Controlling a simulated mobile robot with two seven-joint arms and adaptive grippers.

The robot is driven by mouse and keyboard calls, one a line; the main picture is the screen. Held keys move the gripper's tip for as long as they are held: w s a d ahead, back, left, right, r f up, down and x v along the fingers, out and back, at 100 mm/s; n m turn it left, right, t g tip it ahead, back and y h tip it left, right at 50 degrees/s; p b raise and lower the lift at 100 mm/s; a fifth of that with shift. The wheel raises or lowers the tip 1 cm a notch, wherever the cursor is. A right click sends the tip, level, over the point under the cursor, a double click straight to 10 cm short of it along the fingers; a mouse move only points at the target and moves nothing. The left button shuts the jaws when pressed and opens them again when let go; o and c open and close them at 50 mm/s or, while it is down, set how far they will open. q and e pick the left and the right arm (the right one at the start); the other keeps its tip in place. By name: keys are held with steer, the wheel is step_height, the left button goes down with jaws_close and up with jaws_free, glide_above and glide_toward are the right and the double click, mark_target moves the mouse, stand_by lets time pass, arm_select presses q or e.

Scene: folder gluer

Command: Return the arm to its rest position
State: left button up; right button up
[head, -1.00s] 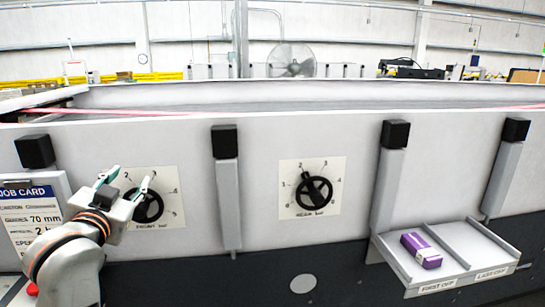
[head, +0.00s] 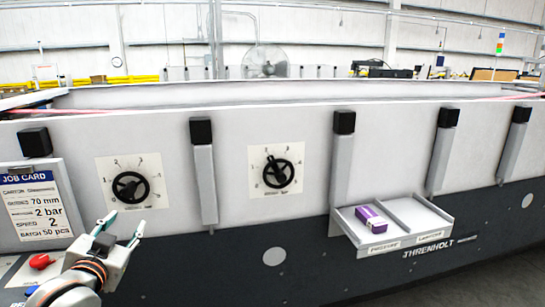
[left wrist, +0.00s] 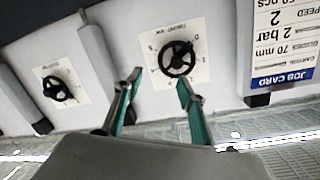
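My left gripper (head: 122,227) is in the lower left of the head view, below the left dial and apart from it. Its two green fingers are spread with nothing between them. The left wrist view, which is upside down, also shows the open fingers (left wrist: 159,80). The left black dial (head: 130,187) sits on a white scale plate on the grey machine panel; it shows beyond the fingers in the wrist view (left wrist: 177,58). The right black dial (head: 278,172) is on a second plate. My right gripper is not in view.
A job card (head: 35,205) stands at the left, with a red button (head: 41,261) below it. A two-part tray (head: 432,226) sticks out at the right; a purple box (head: 371,218) lies in its left compartment. Black-capped posts (head: 204,180) project from the panel.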

arm_select(q)
steer(key=s+d+f+m+g+h, duration=0.1)
steer(key=s+d+f+g, duration=0.2)
steer(key=f, duration=1)
steer(key=s+d+f+h, duration=0.2)
steer(key=s+d+f, duration=0.2)
steer(key=f, duration=0.9)
steer(key=s+d+f+g+h, duration=0.1)
steer(key=s+d+f, duration=0.1)
steer(key=s+f, duration=0.7)
steer(key=s+d+f+g, duration=0.2)
steer(key=s+d+f, duration=0.1)
steer(key=s+f, duration=0.7)
steer(key=shift+s+d+h, duration=0.2)
steer(key=shift+s+h, duration=0.2)
steer(key=shift+s, duration=0.1)
